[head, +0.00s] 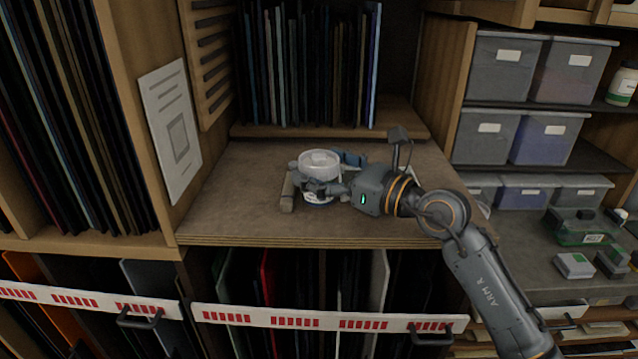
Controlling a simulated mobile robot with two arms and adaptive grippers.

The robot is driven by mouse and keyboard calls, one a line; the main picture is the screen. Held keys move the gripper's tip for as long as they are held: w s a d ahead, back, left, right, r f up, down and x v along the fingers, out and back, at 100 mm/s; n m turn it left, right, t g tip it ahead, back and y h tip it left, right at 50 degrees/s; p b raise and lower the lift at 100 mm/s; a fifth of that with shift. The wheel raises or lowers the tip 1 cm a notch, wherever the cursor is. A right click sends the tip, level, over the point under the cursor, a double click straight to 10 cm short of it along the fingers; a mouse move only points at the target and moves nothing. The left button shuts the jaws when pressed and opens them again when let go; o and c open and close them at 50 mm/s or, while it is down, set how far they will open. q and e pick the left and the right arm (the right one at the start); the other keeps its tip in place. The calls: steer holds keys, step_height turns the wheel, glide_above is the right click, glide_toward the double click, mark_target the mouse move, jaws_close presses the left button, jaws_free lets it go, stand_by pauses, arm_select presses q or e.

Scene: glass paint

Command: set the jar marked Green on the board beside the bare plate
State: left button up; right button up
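A jar with a pale lid (319,160) stands upright, or is held upright, at the shelf in the middle of the head view. A small blue and white patch shows low on its front; I cannot read any mark. My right gripper (320,182) reaches in from the right, with its fingers around the jar. The fingers hide much of the jar's body, and I cannot tell whether they press on it. No board with a bare plate can be made out. My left gripper is not in view.
A paper sheet (171,130) hangs on the left panel. Grey bins (505,65) fill the right shelves, and small green-and-grey boxes (575,265) lie below them.

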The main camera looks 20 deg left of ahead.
steer(key=c, duration=1.4)
steer(key=shift+r, duration=0.1)
steer(key=shift+r, duration=0.1)
